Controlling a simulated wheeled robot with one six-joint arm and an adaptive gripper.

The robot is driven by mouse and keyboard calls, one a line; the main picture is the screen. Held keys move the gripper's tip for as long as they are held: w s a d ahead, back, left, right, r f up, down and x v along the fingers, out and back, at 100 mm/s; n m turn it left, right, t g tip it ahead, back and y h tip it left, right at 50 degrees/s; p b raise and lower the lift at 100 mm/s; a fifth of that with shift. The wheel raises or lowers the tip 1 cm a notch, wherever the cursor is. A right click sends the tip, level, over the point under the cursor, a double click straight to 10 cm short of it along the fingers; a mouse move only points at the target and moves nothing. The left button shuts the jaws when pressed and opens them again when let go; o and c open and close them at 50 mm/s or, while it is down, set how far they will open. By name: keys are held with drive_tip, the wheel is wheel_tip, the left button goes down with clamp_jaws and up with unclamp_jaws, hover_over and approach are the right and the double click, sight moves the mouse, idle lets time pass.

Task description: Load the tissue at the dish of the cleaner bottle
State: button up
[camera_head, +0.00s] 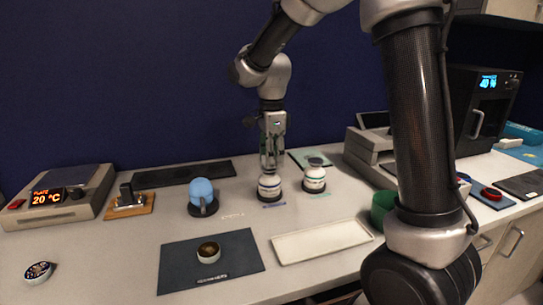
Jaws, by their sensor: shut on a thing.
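Two squat white bottles with dark bases stand side by side near the back of the bench. I cannot read which one is the cleaner. My gripper (268,165) points straight down over the left bottle, its fingertips at or just above the top. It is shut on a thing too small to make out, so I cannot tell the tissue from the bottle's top.
A blue rounded object (201,194) stands left of the bottles. A pale tray (322,241) and a dark mat (180,262) with a small round cup (208,252) lie in front. A hotplate (62,197) is far left. A green container (382,209) is to the right.

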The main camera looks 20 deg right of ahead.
drive_tip(key=shift+f, duration=0.9)
idle(0.6)
drive_tip(key=shift+r, duration=0.1)
idle(0.4)
drive_tip(key=shift+r, duration=3.45)
drive_tip(key=shift+s, duration=0.1)
